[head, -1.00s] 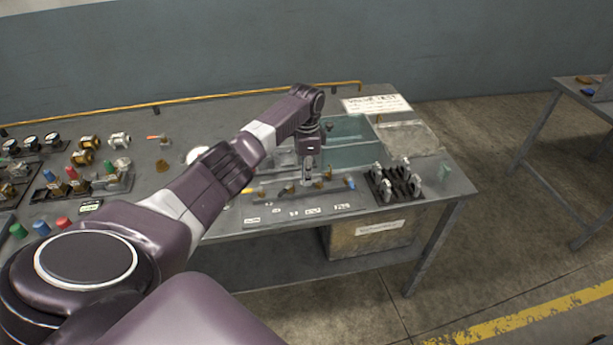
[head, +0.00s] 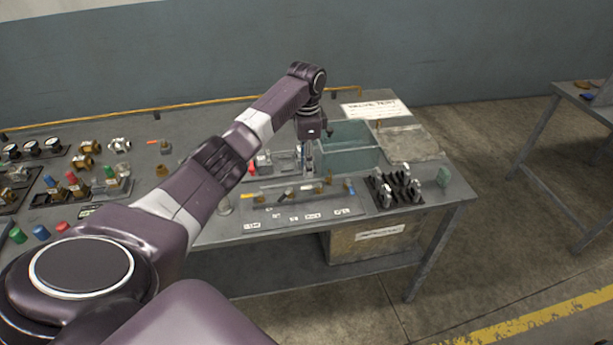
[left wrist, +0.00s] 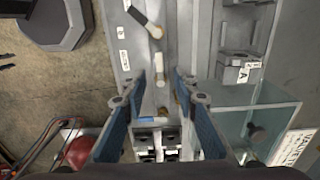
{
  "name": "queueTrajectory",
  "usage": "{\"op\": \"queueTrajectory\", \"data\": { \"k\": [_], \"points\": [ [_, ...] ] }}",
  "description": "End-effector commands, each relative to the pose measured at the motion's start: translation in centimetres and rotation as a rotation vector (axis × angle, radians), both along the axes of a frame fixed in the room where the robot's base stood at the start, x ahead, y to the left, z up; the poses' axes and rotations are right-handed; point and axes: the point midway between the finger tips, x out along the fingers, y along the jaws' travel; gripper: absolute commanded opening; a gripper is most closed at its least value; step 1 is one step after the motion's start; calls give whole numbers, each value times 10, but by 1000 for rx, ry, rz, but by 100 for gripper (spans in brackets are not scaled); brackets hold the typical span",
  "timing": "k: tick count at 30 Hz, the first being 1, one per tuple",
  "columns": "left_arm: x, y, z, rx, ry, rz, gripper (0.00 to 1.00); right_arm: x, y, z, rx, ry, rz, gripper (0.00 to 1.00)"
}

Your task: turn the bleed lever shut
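A grey valve panel (head: 300,207) with a row of small levers and white labels lies along the table's front edge. One lever has a blue handle (head: 350,188); others look brass or pale. The labels are too small to read, so I cannot tell which is the bleed lever. My left gripper (head: 308,166) is just behind the row, pointing down. In the left wrist view its blue-padded fingers (left wrist: 159,84) are spread, with nothing clearly gripped. A pale lever handle (left wrist: 158,68) shows just beyond the fingertips, and a dark-and-white one (left wrist: 147,22) farther off. My right gripper is not in view.
A teal clear-walled bin (head: 350,158) stands behind the panel, close to my gripper. A black rack (head: 394,190) with several upright metal parts is to the right. Valves and coloured caps crowd the table's left. A sign (head: 371,108) lies at the back.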

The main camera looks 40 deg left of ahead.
Motion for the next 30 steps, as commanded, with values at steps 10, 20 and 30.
{"op": "queueTrajectory", "data": {
  "k": [10, 20, 30],
  "points": [
    [0, 1, 50, 1, -1, 1, 27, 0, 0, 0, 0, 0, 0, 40],
    [0, 0, 53, 0, 0, 1, 27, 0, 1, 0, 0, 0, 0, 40],
    [-1, -3, 47, 4, 2, -4, 27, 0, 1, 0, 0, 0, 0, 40]
  ]
}}
